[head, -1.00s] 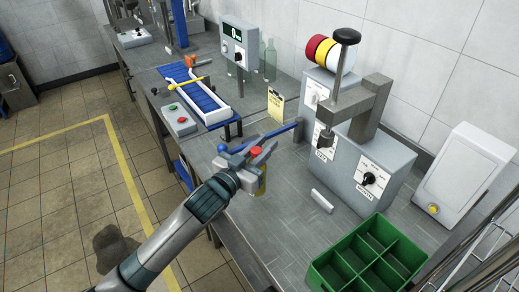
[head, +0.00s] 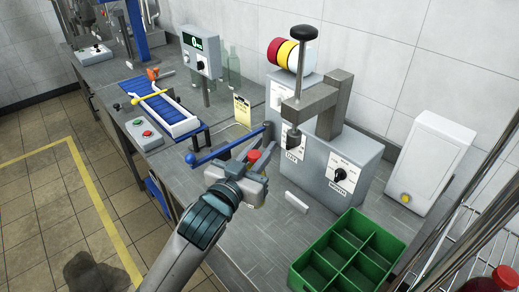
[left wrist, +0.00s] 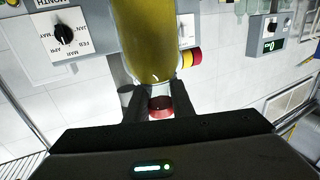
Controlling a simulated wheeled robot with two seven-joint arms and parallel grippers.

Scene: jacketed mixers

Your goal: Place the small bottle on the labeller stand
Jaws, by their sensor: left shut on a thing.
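My left gripper (head: 262,160) is shut on the small bottle, holding it at its neck just under the red cap (head: 254,155). The bottle's yellow body is mostly hidden behind the gripper in the head view. In the left wrist view the yellow body (left wrist: 150,40) fills the top middle and the red cap (left wrist: 160,107) shows between the fingers. The grey labeller (head: 348,155), with a black-knobbed press and a month dial, stands just right of the gripper. I cannot clearly pick out its stand. My right gripper is not in view.
A blue lever (head: 215,153) reaches left from the labeller beside the gripper. A white block (head: 297,202) lies on the bench in front of the labeller. A green divided crate (head: 350,250) sits at front right. A blue conveyor (head: 163,108) stands farther left.

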